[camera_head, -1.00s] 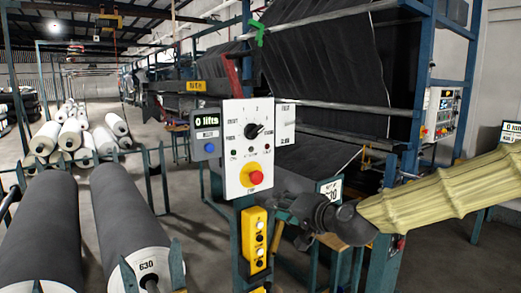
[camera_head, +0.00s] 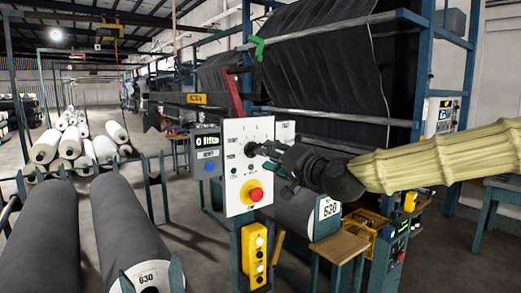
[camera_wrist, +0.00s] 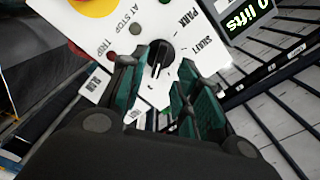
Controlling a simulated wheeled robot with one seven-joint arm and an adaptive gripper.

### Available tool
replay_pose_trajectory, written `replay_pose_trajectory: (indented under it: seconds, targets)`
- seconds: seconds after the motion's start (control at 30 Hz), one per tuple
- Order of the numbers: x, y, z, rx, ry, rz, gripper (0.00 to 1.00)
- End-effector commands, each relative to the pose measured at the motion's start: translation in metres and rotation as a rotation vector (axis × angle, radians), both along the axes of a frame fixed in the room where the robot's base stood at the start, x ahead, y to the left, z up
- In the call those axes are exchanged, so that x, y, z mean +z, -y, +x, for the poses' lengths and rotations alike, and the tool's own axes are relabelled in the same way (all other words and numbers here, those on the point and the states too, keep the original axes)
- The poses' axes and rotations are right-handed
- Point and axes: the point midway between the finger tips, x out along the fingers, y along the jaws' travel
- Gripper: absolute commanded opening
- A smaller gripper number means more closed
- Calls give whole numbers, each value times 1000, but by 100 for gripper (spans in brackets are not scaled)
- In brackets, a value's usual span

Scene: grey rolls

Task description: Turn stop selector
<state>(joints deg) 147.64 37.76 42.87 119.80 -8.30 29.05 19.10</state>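The stop selector is a black knob (camera_wrist: 161,56) with a pale pointer mark on a white control panel (camera_head: 236,184). In the head view my gripper covers much of the knob. My gripper (camera_head: 266,159) has come in from the right, in front of the panel. In the wrist view my gripper (camera_wrist: 172,68) is open, with one green-padded finger on each side of the knob. Gaps show between the pads and the knob; whether the tips reach around it I cannot tell.
A red button (camera_head: 255,194) on a yellow base sits low on the panel. A small "0 lifts" display (camera_head: 207,153) is to its left, a yellow button box (camera_head: 254,255) below. Large grey rolls (camera_head: 122,230) lie at left.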

Motion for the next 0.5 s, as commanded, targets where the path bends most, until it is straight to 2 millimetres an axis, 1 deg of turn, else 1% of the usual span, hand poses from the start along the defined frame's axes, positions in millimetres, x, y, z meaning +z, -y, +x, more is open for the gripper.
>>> replay_pose_trajectory:
  seconds: [0.03, 0.2, 0.33, 0.5]
  targets:
    - [1, -4, 6, 0, -1, -1, 32]
    - [1, -16, 23, 0, -1, -1, 32]
    - [0, -23, 31, 0, -2, 0, 32]
    - [0, -26, 36, 0, -1, 1, 32]
